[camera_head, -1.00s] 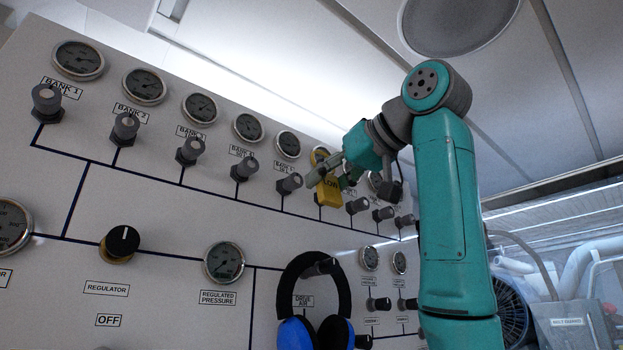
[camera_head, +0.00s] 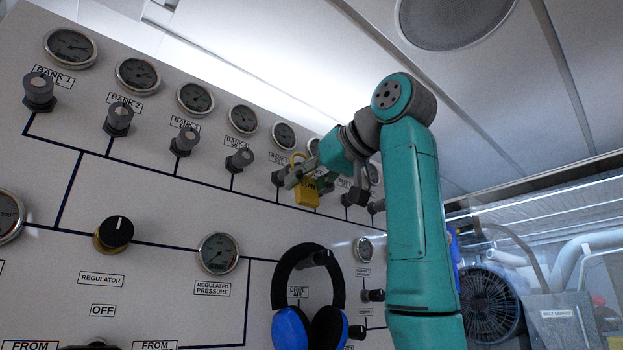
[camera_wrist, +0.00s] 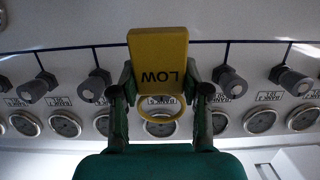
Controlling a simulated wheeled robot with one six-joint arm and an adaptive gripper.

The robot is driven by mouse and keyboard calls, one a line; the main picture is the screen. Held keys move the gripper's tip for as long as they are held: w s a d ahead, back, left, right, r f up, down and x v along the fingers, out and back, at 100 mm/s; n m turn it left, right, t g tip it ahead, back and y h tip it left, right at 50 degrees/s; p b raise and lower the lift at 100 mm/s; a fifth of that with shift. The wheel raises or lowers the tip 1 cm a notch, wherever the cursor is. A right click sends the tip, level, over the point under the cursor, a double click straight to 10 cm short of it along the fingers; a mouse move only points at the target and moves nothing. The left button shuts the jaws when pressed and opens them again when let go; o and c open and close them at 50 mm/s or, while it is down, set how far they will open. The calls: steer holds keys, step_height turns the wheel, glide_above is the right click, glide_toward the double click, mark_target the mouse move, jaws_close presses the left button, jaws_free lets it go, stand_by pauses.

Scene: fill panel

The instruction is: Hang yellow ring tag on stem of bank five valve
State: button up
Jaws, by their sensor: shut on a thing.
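The yellow ring tag (camera_head: 307,193) is held in my gripper (camera_head: 298,177), in front of the upper valve row. Its ring points up and its block hangs down in the head view. In the wrist view the tag (camera_wrist: 158,48) reads LOW upside down, with the fingers (camera_wrist: 160,85) on either side and its ring (camera_wrist: 160,120) clear of them. The bank five valve (camera_head: 278,177) is a grey knob just left of the tag, partly covered by a finger. The ring does not appear to be around its stem; the gap in depth is hard to tell.
Neighbouring valve knobs (camera_head: 240,160) stick out along the row, with round gauges (camera_head: 242,119) above. A black and blue headset (camera_head: 312,270) hangs lower on the panel (camera_head: 160,205). A fan (camera_head: 490,300) stands at the right.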

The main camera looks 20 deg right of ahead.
mark_target(277, 203)
steer(key=shift+r+x, duration=0.2)
steer(key=shift+x, duration=1.05)
steer(key=shift+r+x, duration=0.25)
steer(key=shift+x, duration=1.9)
steer(key=shift+f, duration=0.15)
steer(key=o, duration=1.1)
steer(key=shift+d, duration=0.1)
steer(key=v, duration=1.1)
steer(key=shift+s, duration=0.4)
